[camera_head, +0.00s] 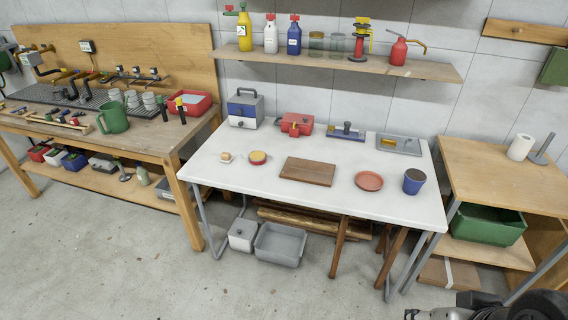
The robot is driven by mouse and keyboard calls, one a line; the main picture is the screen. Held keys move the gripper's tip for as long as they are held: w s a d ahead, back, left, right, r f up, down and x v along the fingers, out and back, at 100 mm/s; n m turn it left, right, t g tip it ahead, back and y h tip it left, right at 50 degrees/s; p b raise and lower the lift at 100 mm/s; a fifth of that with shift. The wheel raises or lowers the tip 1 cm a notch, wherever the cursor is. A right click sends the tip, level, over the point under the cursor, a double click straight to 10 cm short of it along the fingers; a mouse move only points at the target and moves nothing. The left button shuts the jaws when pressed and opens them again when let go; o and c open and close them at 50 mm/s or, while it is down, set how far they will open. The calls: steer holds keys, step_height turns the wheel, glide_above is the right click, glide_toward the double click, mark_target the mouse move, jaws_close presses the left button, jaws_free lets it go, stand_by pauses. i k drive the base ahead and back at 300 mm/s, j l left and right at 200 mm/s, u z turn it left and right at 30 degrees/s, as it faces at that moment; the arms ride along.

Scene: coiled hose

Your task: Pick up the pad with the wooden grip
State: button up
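A small pale pad with a tan, wood-coloured top (225,157) lies on the left part of the white table. It is too small to make out its grip clearly. To its right is a round red and yellow piece (258,158), apart from it; its top is also hard to read. Dark and grey parts of my own arm show at the bottom right edge, well away from both. I cannot make out any gripper fingers there.
The white table (225,178) also holds a wooden board (307,171), a terracotta saucer (369,181) and a blue pot (413,181). A blue-grey box (244,110), a red case (295,124) and trays line its back. A shelf (340,66) with bottles hangs above. Front floor is clear.

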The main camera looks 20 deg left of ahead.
mark_target(226, 157)
steer(key=i+j, duration=0.4)
steer(key=j, duration=0.15)
steer(key=i+j, duration=0.35)
steer(key=j, duration=0.25)
steer(key=i+j, duration=0.4)
steer(key=j, duration=0.15)
steer(key=i+j, duration=0.35)
steer(key=j, duration=0.2)
steer(key=i+j, duration=0.4)
steer(key=j, duration=0.15)
steer(key=j+u, duration=0.05)
